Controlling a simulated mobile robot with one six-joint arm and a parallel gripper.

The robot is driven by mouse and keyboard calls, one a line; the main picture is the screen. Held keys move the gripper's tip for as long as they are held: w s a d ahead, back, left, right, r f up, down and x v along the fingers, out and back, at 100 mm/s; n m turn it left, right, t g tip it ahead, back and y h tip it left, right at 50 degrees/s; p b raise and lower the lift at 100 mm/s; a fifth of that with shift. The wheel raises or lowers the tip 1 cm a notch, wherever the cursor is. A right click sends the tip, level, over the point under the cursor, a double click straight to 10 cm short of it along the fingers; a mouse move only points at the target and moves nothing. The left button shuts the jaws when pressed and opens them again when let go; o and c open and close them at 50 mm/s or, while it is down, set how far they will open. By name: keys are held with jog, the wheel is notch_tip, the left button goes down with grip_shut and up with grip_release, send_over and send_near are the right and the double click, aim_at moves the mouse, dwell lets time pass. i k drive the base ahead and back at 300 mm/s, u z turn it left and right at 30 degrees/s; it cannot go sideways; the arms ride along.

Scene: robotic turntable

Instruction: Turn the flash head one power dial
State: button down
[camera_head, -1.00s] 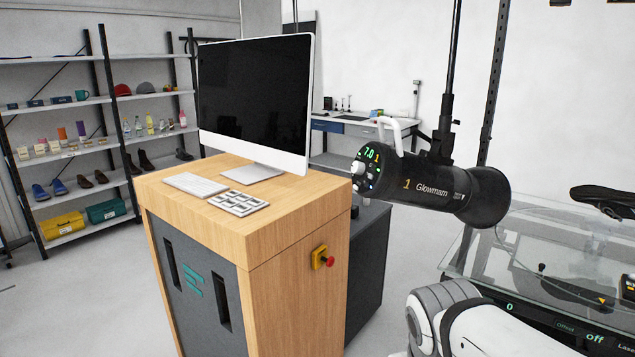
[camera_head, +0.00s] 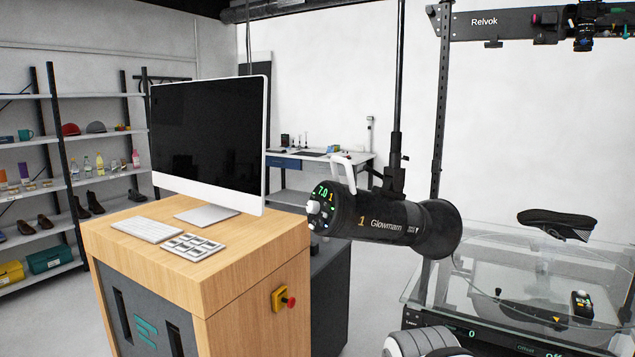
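The flash head one (camera_head: 385,222) is a black cylinder marked "1 Glowmam", hung from a dark vertical pole right of the computer. Its rear panel faces left and shows a green "7.0" and a "1". The power dial (camera_head: 313,207) is a pale knob on that panel, seen at an angle. A white handle (camera_head: 345,170) stands on top of the head. Part of my white and grey arm shows at the bottom edge, below the flash head and apart from it. My gripper is not in view.
A wooden cabinet (camera_head: 240,275) carries a monitor (camera_head: 208,138), a keyboard (camera_head: 147,229) and a keypad (camera_head: 192,246). A red stop button (camera_head: 290,302) sticks out from its side. Shelves stand left.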

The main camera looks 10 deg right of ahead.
aim_at(312, 206)
jog(key=z, duration=0.45)
jog(key=k, duration=1.35)
jog(key=z, duration=0.3)
jog(key=i, duration=2.1)
jog(key=z, duration=0.75)
jog(key=k, duration=0.1)
jog(key=u, duration=0.05)
